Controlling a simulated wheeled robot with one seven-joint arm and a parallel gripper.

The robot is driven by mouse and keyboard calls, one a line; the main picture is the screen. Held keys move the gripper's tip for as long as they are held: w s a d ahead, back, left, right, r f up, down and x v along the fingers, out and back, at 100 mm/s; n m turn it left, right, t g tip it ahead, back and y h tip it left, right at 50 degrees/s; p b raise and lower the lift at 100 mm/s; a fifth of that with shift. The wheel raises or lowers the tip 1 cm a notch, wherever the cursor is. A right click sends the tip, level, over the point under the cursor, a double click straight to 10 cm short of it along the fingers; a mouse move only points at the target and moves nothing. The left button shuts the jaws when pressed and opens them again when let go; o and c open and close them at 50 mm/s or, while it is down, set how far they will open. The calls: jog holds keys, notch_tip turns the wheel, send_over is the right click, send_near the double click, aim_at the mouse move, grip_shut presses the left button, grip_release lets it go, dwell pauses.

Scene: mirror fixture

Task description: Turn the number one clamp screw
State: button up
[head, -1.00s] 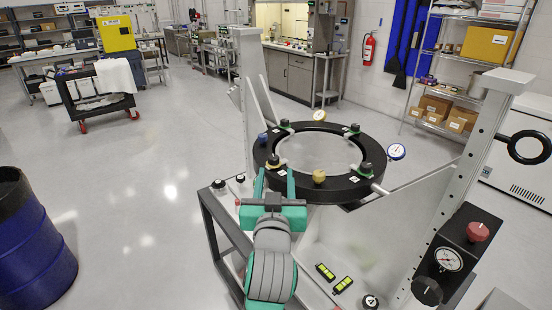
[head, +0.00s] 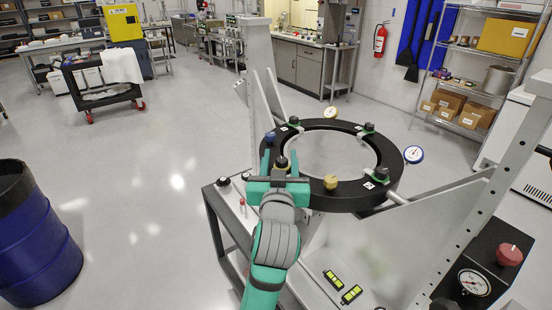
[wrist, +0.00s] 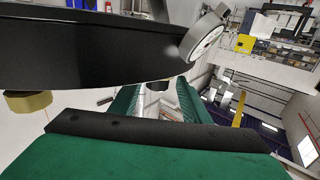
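The black ring (head: 345,198) of the mirror fixture lies flat on its stand. Several black clamp screws sit around it: one at the back left (head: 294,120), one at the back right (head: 369,126), one at the front right (head: 381,174) and one at the front left (head: 282,162). The labels beside them are too small to read. My teal gripper (head: 279,170) is at the ring's front left, close to the front-left screw. In the wrist view its fingers (wrist: 156,102) stand apart. I cannot tell whether the screw lies between them. The ring's dark edge (wrist: 80,50) fills the upper left there.
A blue knob (head: 270,138) and a yellow knob (head: 330,182) stand on the ring near my gripper. Grey uprights flank the ring. A blue barrel (head: 38,245) stands at left on open floor.

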jog(key=shift+s+d, duration=0.1)
jog(key=shift+d, duration=0.45)
jog(key=c, duration=0.9)
jog(key=shift+y, duration=0.3)
jog(key=shift+a+n+y, duration=0.15)
jog(key=shift+n+y, duration=0.55)
jog(key=shift+y, duration=0.25)
jog(key=shift+a+n+y, duration=0.1)
jog(key=shift+n+y, duration=0.6)
jog(key=shift+y, duration=0.25)
jog(key=o, duration=1)
